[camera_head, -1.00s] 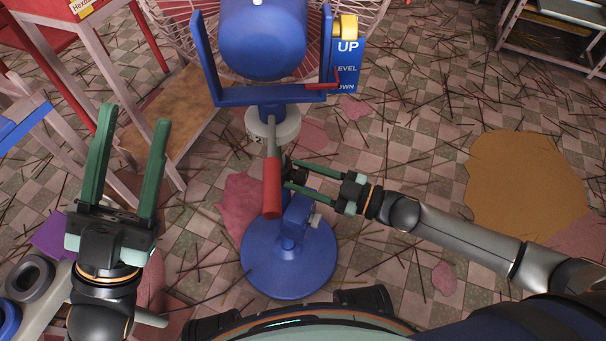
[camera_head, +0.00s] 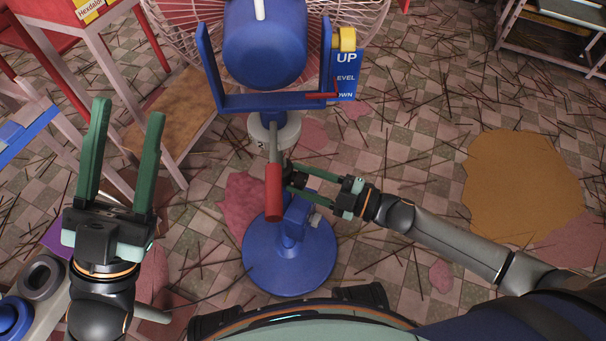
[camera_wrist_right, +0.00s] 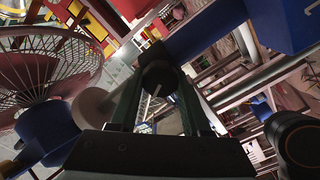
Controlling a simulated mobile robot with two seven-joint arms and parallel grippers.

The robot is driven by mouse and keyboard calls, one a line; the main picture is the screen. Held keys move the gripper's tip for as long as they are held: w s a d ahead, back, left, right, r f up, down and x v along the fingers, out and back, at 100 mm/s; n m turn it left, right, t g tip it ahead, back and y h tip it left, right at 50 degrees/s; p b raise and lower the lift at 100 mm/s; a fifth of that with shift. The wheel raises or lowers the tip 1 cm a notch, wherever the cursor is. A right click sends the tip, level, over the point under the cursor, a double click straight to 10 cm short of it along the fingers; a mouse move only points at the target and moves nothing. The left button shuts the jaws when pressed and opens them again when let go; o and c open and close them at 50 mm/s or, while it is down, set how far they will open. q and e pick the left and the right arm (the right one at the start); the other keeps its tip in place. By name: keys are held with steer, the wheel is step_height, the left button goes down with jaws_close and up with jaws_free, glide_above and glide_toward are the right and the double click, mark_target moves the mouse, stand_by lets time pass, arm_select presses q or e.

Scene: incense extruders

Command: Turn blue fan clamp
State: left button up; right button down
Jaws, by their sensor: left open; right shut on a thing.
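A blue pedestal fan has a blue motor housing (camera_head: 265,42), a blue yoke (camera_head: 268,101) and a round blue base (camera_head: 290,256). A red-handled lever (camera_head: 274,193) hangs from the pale collar below the yoke. Behind this handle, my right gripper (camera_head: 290,178) is shut on a dark round knob (camera_wrist_right: 158,77) on the stand. The right wrist view shows the knob between the two fingertips, with a white line on its face. In the head view the knob is mostly hidden. My left gripper (camera_head: 128,108) is open and empty, left of the fan and apart from it.
A sign (camera_head: 346,78) beside the yoke reads UP, LEVEL, DOWN. A low wooden-shelved stand (camera_head: 170,120) is behind my left gripper, with a blue-topped table (camera_head: 25,137) further left. Thin sticks litter the checkered floor. The floor at right (camera_head: 520,185) is open.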

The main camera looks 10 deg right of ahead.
steer(key=shift+c, duration=1.8)
jaws_free()
steer(key=p+v, duration=0.3)
steer(key=v, duration=0.9)
steer(key=shift+s+d, duration=0.15)
steer(key=shift+d, duration=0.1)
